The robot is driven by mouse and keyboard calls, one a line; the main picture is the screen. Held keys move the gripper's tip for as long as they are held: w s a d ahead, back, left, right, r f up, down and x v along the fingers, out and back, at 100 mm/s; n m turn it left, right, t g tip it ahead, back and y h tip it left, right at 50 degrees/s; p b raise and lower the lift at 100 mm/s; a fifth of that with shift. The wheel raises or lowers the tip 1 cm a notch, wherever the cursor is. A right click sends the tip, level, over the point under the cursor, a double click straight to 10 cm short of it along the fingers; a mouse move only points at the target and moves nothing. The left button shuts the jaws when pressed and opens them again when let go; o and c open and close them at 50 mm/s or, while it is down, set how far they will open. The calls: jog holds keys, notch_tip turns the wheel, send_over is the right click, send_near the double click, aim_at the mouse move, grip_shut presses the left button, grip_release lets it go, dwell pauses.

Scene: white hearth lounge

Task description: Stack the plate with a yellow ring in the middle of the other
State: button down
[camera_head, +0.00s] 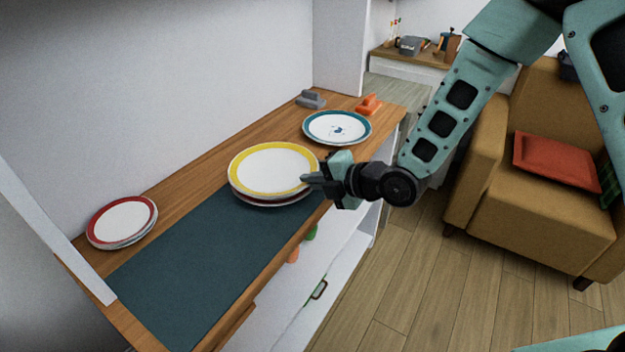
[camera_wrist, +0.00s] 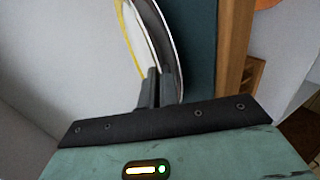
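The plate with a yellow ring (camera_head: 274,170) lies level over another plate (camera_head: 272,203), whose rim shows just below it on the wooden counter. I cannot tell whether the two touch. My gripper (camera_head: 312,180) is at the right edge of the yellow-ringed plate. In the wrist view, my gripper's fingers (camera_wrist: 160,88) are close together with the edge of the yellow-ringed plate (camera_wrist: 137,40) between them. The lower plate's rim (camera_wrist: 172,45) passes beside the fingers. Most of the lower plate is hidden.
A red-rimmed plate stack (camera_head: 122,221) stands at the left end. A blue-rimmed plate (camera_head: 337,127) stands at the far right. A dark mat (camera_head: 205,265) is clear in front. Grey (camera_head: 311,99) and orange (camera_head: 369,104) items lie at the back. A wall borders the counter.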

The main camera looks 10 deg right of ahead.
jog(key=shift+f+b, duration=0.35)
jog(key=shift+b, duration=0.15)
jog(key=shift+f, duration=0.2)
jog(key=c, duration=1.9)
grip_release()
jog(key=shift+c, duration=0.2)
